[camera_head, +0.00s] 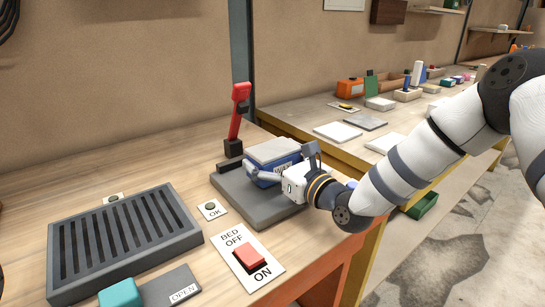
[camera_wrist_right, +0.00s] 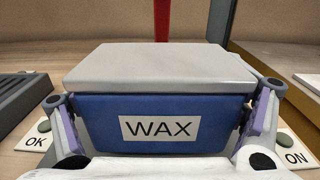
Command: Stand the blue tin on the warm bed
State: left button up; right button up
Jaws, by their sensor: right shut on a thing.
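The blue tin (camera_head: 272,151) has a pale grey lid and sits upright over the dark grey slab at the back of the bench. In the right wrist view the tin (camera_wrist_right: 160,80) fills the middle, with a white WAX label facing me. My right gripper (camera_head: 287,168) is shut on the tin, one finger on each side. The dark grey slab (camera_head: 243,200), beside the BED switch, shows around the tin. I cannot tell whether the tin's underside touches it. My left gripper is not in view.
A red lever (camera_head: 238,112) stands behind the slab. In front is a red BED OFF/ON switch (camera_head: 249,257), with an OK button (camera_head: 211,209) nearby. A slotted grey tray (camera_head: 125,240) lies left. A teal block (camera_head: 120,291) sits beside an OPEN plate (camera_head: 172,288). Another bench holds several items.

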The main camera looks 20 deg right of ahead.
jog(key=shift+d+f, duration=0.2)
jog(key=shift+f, duration=0.1)
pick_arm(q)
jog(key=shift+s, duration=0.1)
pick_arm(e)
jog(key=shift+f, duration=0.2)
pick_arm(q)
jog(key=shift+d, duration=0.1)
pick_arm(e)
jog(key=o, duration=1.3)
jog(key=shift+f, duration=0.15)
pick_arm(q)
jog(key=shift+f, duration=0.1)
pick_arm(e)
jog(key=shift+a, duration=0.1)
jog(key=shift+r, duration=0.8)
jog(key=p+v, duration=0.2)
jog(key=v, duration=1)
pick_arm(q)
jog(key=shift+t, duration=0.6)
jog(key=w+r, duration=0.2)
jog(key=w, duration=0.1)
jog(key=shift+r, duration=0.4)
pick_arm(e)
jog(key=shift+f, duration=0.1)
